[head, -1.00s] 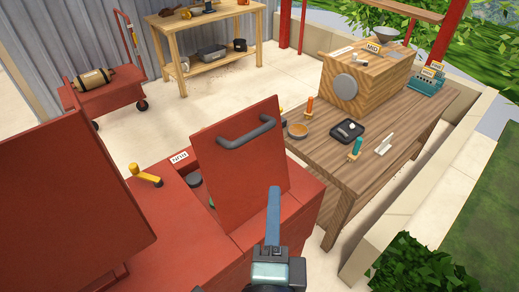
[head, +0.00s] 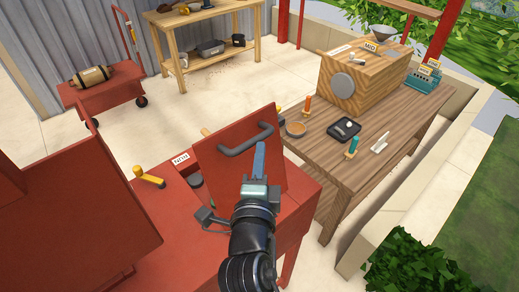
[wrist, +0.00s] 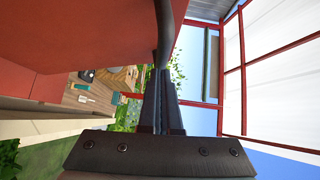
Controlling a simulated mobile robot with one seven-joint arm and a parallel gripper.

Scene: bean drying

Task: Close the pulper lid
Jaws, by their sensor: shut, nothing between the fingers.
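The pulper (head: 150,262) is a red box-shaped machine at the lower left of the head view. Its red lid (head: 215,165) stands raised and tilted, with a dark grey bar handle (head: 235,149) near its top edge. My gripper (head: 259,158) is in front of the lid, its fingers close together and empty, with the tips just below the handle's right end. In the wrist view the lid (wrist: 110,30) fills the upper left, and the handle (wrist: 165,25) reaches down to the fingertips (wrist: 165,78). I cannot tell whether they touch.
A yellow-handled crank or lever (head: 149,177) and a NEW label (head: 181,159) are on the pulper, left of the lid. Another red panel (head: 90,200) stands at the left. A wooden table (head: 400,150) with tools and a wooden box (head: 352,82) is at the right.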

